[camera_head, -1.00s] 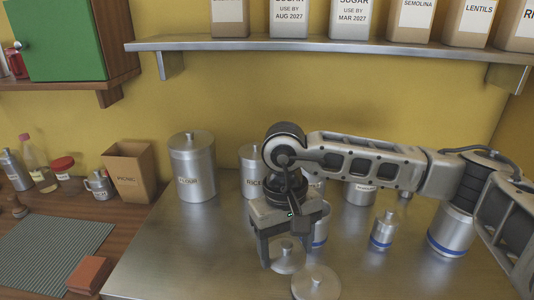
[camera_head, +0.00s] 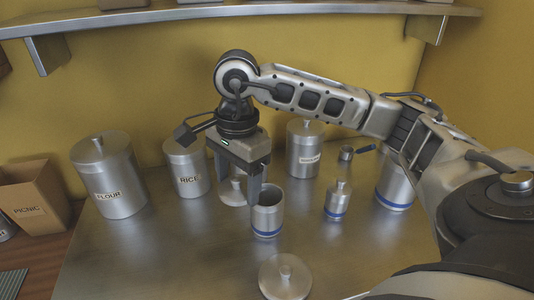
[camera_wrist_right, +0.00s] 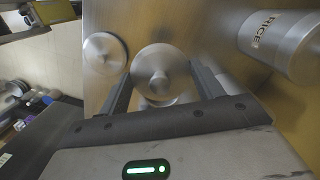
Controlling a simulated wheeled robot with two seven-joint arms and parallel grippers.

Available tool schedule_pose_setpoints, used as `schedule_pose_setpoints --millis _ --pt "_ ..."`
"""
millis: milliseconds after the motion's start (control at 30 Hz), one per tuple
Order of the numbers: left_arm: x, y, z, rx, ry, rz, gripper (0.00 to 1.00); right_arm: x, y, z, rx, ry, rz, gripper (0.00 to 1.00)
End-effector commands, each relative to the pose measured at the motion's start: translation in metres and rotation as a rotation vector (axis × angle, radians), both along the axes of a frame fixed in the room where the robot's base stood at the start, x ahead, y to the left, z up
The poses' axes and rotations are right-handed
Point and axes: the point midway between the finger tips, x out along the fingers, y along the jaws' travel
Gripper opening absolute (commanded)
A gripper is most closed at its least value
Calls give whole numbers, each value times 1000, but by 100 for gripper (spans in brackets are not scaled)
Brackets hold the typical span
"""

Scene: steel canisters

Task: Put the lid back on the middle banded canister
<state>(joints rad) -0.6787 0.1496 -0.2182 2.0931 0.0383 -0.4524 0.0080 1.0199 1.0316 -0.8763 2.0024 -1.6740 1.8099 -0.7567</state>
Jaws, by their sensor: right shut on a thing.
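My right gripper (camera_head: 238,192) is shut on a round steel lid with a knob (camera_head: 232,196). The lid also shows between the fingers in the right wrist view (camera_wrist_right: 160,76) and appears raised off the counter. The middle banded canister (camera_head: 267,212), steel with a blue band, stands upright and uncovered just right of the gripper in the head view. The lid is beside its opening, to the left, not on it. Another knobbed lid (camera_head: 285,277) lies on the counter in front; the right wrist view shows it too (camera_wrist_right: 104,53). My left gripper is out of view.
A small banded canister (camera_head: 338,201) with its lid on stands to the right. A larger banded canister (camera_head: 396,188) is partly behind my right arm, its top hidden. FLOUR (camera_head: 112,180), RICE (camera_head: 188,168) and another lidded canister (camera_head: 304,152) stand behind. The front counter is mostly clear.

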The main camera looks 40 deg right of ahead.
Motion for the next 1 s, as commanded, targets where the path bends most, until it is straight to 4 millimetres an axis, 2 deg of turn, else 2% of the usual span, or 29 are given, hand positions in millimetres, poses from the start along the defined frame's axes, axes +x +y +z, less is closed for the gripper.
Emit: schedule_pose_setpoints --millis 100,300,500,733,1000 --pt "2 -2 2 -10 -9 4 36 -2 -18 7 0 -2 -303 44" --pt "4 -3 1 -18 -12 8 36 -7 -43 21 8 -11 -785 44" --pt "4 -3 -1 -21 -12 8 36 -11 -58 31 22 -20 -1101 44" --pt "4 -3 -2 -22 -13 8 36 -12 -64 33 28 -22 -1214 44" --pt "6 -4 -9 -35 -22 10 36 -12 -63 16 28 -22 -1213 44"
